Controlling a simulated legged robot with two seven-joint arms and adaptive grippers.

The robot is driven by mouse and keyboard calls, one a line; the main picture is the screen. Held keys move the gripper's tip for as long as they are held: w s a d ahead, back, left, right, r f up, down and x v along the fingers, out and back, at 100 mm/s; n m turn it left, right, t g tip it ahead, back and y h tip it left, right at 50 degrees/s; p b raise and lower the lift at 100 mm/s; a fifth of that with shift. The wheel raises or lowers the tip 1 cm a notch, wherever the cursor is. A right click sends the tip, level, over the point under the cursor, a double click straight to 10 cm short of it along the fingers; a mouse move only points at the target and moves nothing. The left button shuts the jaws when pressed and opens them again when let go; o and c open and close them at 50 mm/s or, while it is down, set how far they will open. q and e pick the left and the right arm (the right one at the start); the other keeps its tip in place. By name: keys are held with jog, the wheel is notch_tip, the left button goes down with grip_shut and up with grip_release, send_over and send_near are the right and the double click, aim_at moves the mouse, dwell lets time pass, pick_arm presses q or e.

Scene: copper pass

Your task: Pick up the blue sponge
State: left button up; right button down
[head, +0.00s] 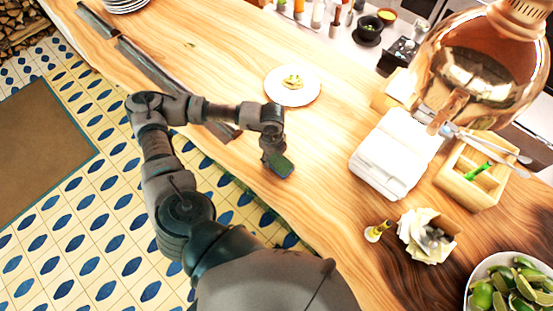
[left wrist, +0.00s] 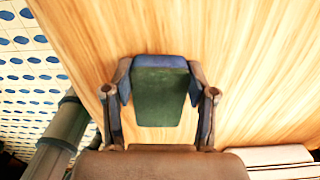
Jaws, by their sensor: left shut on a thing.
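The blue sponge (head: 281,166) has a dark green face and blue edges. It shows at my left gripper (head: 275,156) in the head view, near the front edge of the wooden counter. In the left wrist view the sponge (left wrist: 160,92) sits between the two fingers of my left gripper (left wrist: 162,100), green face toward the camera. The left gripper is shut on it, one finger on each side. I cannot tell whether the sponge is clear of the counter. My right gripper is not in view.
A white plate (head: 292,86) with food lies behind the gripper. White folded cloths (head: 396,150), a wooden box (head: 475,172), a paper-lined cup (head: 428,235) and a lime bowl (head: 512,285) stand to the right. A copper lamp (head: 485,62) hangs at upper right. Wood around the sponge is bare.

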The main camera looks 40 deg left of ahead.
pick_arm(q)
jog(key=shift+a+r, duration=0.1)
jog(key=shift+r, duration=0.3)
jog(key=shift+s+a+r+b, duration=0.15)
jog(key=shift+r+b, duration=0.2)
jog(key=shift+r, duration=0.3)
jog(key=shift+s+a+r+b, duration=0.1)
jog(key=shift+r+b, duration=0.25)
jog(key=shift+r, duration=0.25)
jog(key=s+a+r+b, duration=0.1)
jog(key=s+a+b, duration=0.3)
jog(key=s+a, duration=0.6)
jog(key=shift+s+r, duration=0.35)
jog(key=shift+s, duration=0.45)
jog(key=shift+o, duration=1.1)
jog(key=c, duration=0.5)
